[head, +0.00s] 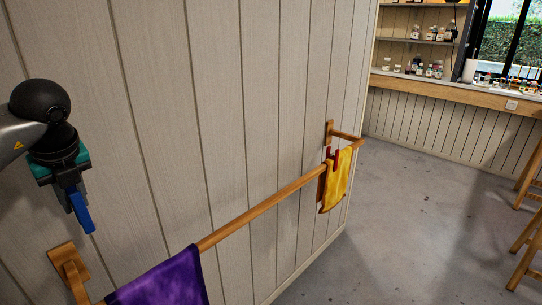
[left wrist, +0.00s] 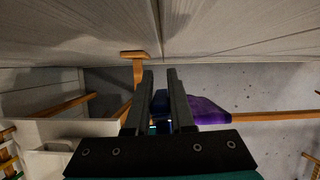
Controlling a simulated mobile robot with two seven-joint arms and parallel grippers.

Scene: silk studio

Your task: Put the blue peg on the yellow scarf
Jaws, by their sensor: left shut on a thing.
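My left gripper (head: 73,190) is at the left of the head view, in front of the panelled wall. It is shut on the blue peg (head: 84,215), which points down from the fingers, above the near end of the rail. In the left wrist view the blue peg (left wrist: 160,104) shows dark between the fingers. The yellow scarf (head: 340,185) hangs over the far end of the wooden rail, well apart from the gripper. A dark red peg (head: 328,162) is at its left edge. My right gripper is not in view.
The wooden rail (head: 255,213) runs along the wall on brackets. A purple scarf (head: 165,281) hangs over its near part, and it also shows in the left wrist view (left wrist: 205,110). Wooden stools (head: 528,235) stand at the right. The grey floor between is clear.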

